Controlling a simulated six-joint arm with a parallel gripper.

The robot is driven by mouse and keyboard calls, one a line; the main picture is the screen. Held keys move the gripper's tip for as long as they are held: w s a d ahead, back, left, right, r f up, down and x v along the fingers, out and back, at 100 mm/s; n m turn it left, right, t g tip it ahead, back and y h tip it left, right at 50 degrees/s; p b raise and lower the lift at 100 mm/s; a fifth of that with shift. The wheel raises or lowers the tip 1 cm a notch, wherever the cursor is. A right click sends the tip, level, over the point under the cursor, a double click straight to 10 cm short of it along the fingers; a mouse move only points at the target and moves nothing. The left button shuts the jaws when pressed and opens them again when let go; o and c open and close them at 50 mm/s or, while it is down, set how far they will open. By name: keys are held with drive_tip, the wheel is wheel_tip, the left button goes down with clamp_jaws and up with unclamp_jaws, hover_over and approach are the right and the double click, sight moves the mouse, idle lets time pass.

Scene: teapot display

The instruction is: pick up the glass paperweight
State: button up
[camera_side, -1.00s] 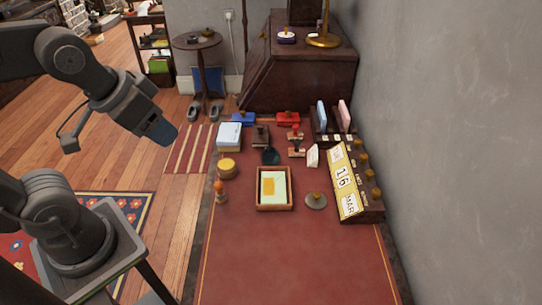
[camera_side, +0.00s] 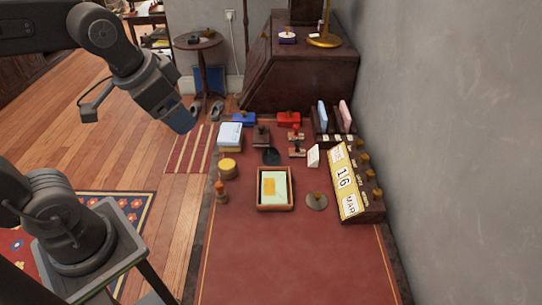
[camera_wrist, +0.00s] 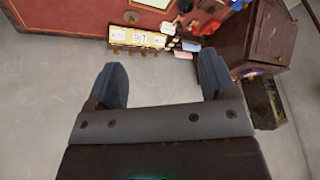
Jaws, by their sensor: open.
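A small dark, rounded thing (camera_side: 271,156) on the red desk top may be the glass paperweight; it is too small to be sure. It sits behind the wooden tray (camera_side: 274,203). My gripper (camera_side: 181,120) is raised to the left of the desk, well apart from the dark thing. In the wrist view my gripper (camera_wrist: 162,78) is open, with two dark fingers wide apart and nothing between them. I cannot make out the paperweight in the wrist view.
A calendar block (camera_side: 344,181) stands at the desk's right, near the grey wall. A white box (camera_side: 230,134), a round yellow-topped tin (camera_side: 227,167) and several stamps surround the dark thing. The front of the red desk top (camera_side: 295,258) is bare.

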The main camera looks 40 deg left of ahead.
drive_tip(key=w+a+m+g, duration=0.1)
drive_tip(key=w+m, duration=0.3)
drive_tip(key=w, duration=0.6)
drive_tip(key=m+g+y, duration=0.2)
drive_tip(key=m+g, duration=0.2)
drive_tip(key=m, duration=0.8)
hover_over(272, 149)
drive_tip(key=d, duration=0.2)
wheel_tip(272, 149, down, 21)
drive_tip(key=f, duration=0.4)
drive_tip(key=a+f, duration=0.1)
drive_tip(key=f, duration=0.4)
drive_tip(key=a+f, duration=0.1)
drive_tip(key=f, duration=0.3)
drive_tip(key=shift+s+a+f, duration=0.1)
drive_tip(key=shift+f, duration=0.25)
drive_tip(key=shift+c, duration=0.3)
drive_tip(key=c, duration=0.7)
drive_tip(key=shift+c, duration=0.5)
